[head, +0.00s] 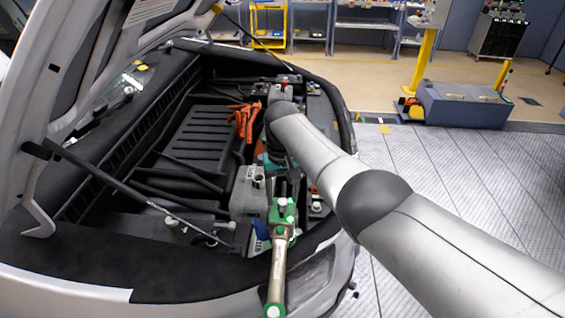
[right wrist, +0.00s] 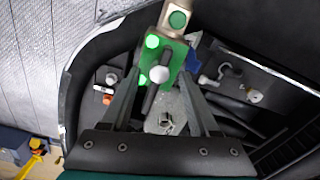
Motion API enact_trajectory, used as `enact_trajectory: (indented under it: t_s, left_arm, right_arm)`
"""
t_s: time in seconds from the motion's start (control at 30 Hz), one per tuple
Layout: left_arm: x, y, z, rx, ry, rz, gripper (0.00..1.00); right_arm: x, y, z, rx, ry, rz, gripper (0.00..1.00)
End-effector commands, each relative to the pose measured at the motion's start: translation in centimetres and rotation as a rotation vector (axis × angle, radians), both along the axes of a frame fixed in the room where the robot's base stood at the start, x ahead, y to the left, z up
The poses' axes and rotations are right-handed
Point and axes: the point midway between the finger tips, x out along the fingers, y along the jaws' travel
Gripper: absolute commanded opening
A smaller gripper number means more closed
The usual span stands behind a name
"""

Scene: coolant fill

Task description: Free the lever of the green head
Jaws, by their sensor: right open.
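The green head (head: 284,211) sits over the front right of the engine bay, on a metallic tube (head: 279,262) that runs down to the picture's bottom edge. It also shows in the right wrist view (right wrist: 179,55). There, a dark lever (right wrist: 149,98) with a pale round knob (right wrist: 160,75) lies across the head. My right gripper (right wrist: 160,78) is open, with its two dark fingers on either side of the lever and knob. I see no clear grip or contact. In the head view my right arm hides much of that gripper. My left gripper is not in view.
A grey reservoir (head: 249,190) stands left of the green head. Orange cables (head: 244,120) lie farther back. The raised hood (head: 75,70) and its prop rod (head: 140,196) bound the left side. The floor at the right (head: 480,180) is free.

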Motion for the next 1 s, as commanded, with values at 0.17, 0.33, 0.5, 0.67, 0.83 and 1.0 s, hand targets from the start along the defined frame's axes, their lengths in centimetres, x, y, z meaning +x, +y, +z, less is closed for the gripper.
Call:
enact_trajectory:
  t_s: [0.17, 0.33, 0.5, 0.67, 0.83, 1.0]
  left_arm:
    - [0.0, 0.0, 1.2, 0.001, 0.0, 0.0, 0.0]
    - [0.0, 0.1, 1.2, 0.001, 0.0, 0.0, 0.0]
    - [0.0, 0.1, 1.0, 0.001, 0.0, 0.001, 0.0]
    - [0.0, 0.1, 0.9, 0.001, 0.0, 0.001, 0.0]
    - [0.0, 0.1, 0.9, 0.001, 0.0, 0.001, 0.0]
    - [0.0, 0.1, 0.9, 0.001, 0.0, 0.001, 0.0]
  right_arm:
    - [0.1, -0.1, 3.8, 0.002, -0.005, -0.002, 0.61]
    - [0.2, 0.0, 7.8, 0.002, -0.007, -0.001, 0.61]
    - [0.1, 0.0, 11.0, 0.001, -0.006, -0.002, 0.61]
    - [0.1, 0.0, 12.8, 0.001, -0.005, -0.002, 0.61]
    - [0.0, 0.0, 13.4, 0.001, -0.002, -0.002, 0.61]
    - [0.0, 0.0, 13.4, 0.001, -0.002, -0.001, 0.61]
